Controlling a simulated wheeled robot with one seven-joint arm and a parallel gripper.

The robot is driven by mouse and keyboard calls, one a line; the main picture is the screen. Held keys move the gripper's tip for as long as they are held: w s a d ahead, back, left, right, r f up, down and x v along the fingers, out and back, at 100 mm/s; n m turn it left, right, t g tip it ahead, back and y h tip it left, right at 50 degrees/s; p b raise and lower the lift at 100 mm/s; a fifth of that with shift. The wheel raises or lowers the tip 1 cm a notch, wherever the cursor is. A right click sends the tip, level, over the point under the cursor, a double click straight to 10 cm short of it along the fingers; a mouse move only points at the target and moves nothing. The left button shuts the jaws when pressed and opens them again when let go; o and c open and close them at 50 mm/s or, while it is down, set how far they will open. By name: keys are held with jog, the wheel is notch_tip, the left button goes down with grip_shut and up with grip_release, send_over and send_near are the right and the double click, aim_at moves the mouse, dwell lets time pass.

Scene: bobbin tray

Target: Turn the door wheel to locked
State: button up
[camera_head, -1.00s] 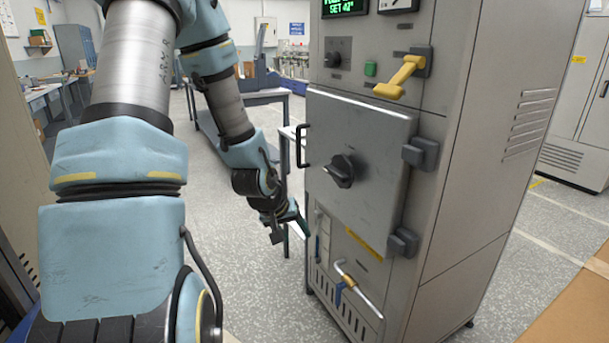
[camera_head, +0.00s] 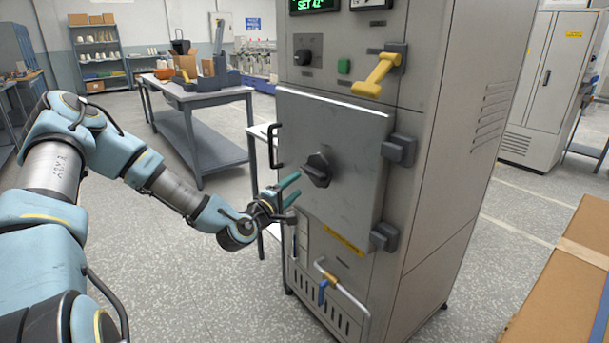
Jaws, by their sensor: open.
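The door wheel (camera_head: 317,170) is a dark, chunky knob on the grey metal door (camera_head: 345,205) of a tall cabinet. The fingers point toward the wheel. A small gap seems to show between the fingertips and the wheel, but contact is hard to judge. No lock marking can be read beside the wheel.
A black door handle (camera_head: 272,146) is left of the wheel. A blue-grey workbench (camera_head: 200,98) stands behind at left. A cardboard box (camera_head: 560,290) is at right.

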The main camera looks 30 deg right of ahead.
aim_at(310, 175)
jog(key=p+x, duration=0.1)
jog(key=x, duration=0.6)
jog(key=shift+w+d+p, duration=0.1)
jog(key=shift+d+p, duration=0.3)
grip_shut()
